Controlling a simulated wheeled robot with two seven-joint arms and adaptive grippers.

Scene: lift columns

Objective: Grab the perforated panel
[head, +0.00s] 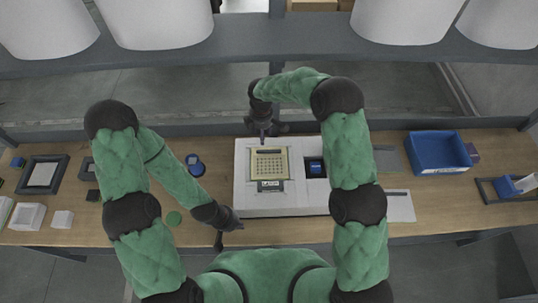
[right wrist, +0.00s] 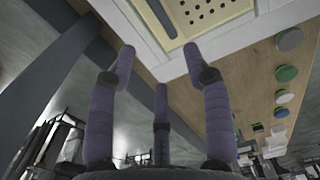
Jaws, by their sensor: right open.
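The perforated panel (head: 269,162) is a pale yellow plate with rows of small holes, lying in a white fixture (head: 315,199) on the table. In the right wrist view the panel (right wrist: 212,14) shows at the top, just beyond the fingertips. My right gripper (head: 266,130) is at the fixture's back edge, behind the panel. In the right wrist view its fingers (right wrist: 158,62) are spread with nothing between them, apart from the panel. My left gripper (head: 220,238) is low at the table's front edge, left of the fixture; its fingers are too small to read.
A blue bin (head: 438,152) stands on the right of the table (head: 330,231). A blue item sits in the fixture's dark opening (head: 315,168), right of the panel. A dark-framed tray (head: 42,175) and white blocks (head: 27,216) are at the left. A shelf beam crosses behind the table.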

